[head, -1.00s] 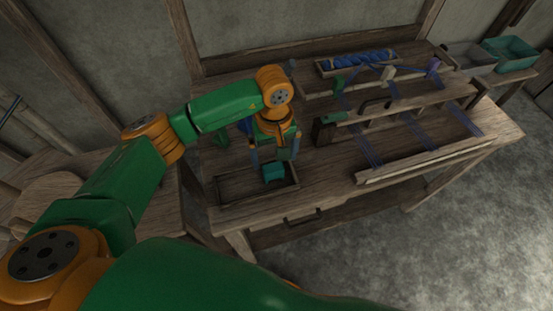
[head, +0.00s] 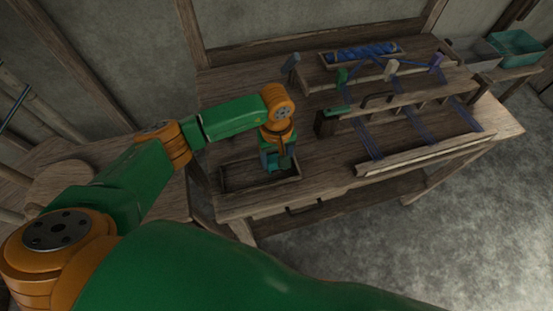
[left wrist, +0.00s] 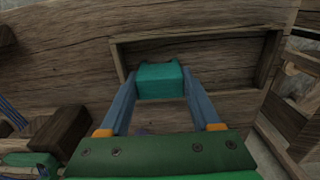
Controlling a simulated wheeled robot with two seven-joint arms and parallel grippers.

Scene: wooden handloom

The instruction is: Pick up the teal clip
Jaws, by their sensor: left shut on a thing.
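The teal clip (left wrist: 160,81) is a small block-like piece between the two blue-grey fingers of my left gripper (left wrist: 159,88) in the left wrist view. The fingers touch its sides, so the gripper is shut on it. In the head view my left gripper (head: 277,161) reaches down into the shallow wooden tray (head: 233,187) at the loom's near left, and the clip is mostly hidden there by the gripper. I cannot tell whether the clip still touches the tray floor. My right gripper is not in view.
The loom's wooden beams with blue threads (head: 436,137) stand to the right of the tray. A green clip (head: 338,110) sits on a beam close to my arm. A box of blue yarn (head: 361,54) is at the back, and a teal bin (head: 515,45) at the far right.

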